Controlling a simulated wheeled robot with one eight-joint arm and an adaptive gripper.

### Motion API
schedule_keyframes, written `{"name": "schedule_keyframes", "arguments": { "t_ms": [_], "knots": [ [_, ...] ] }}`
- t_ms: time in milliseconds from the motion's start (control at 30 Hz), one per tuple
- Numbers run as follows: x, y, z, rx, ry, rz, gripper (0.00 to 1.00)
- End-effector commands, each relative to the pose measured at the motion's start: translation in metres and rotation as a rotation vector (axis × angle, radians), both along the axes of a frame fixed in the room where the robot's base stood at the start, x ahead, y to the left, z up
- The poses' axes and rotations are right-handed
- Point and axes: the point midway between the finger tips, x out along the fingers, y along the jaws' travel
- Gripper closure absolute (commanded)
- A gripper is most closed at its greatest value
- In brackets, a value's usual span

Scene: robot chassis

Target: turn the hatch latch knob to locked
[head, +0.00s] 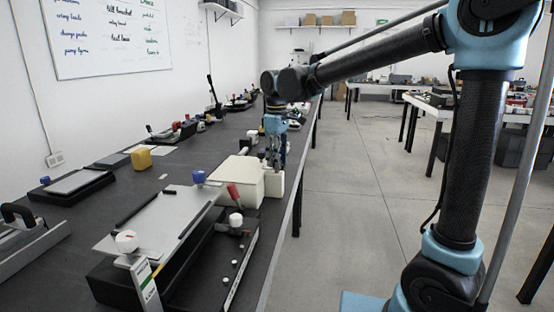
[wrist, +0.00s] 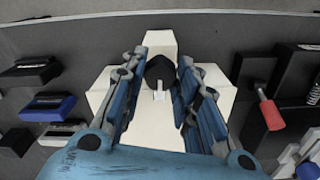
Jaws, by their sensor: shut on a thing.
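The latch knob (wrist: 160,70) is black with a white pointer and sits between my fingers in the wrist view. Its pointer is toward the bottom of that picture. The knob is on a cream-white box (wrist: 152,135), which also shows on the bench in the head view (head: 238,180). My gripper (wrist: 162,64) has its blue-grey fingers on both sides of the knob, shut on it. In the head view my gripper (head: 275,158) reaches down to the box from above, and the knob is hidden there. Any lock markings are too small to read.
The dark bench (head: 180,168) runs along the wall. A panel device (head: 160,225) with a white knob (head: 126,241) and a red-handled lever (head: 234,194) stand in front of the box. A yellow block (head: 141,159) lies to the left. The floor on the right is open.

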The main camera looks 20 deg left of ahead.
Motion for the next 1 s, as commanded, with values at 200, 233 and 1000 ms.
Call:
{"name": "schedule_keyframes", "arguments": {
  "t_ms": [200, 233, 1000],
  "knots": [
    [0.0015, -0.0031, -0.0005, -0.006, -0.002, 0.044, 0.95],
    [0.0014, -0.0032, -0.0005, -0.006, -0.002, 0.046, 0.95],
    [0.0009, -0.0016, -0.0002, -0.003, -0.002, 0.054, 0.51]
  ]
}}
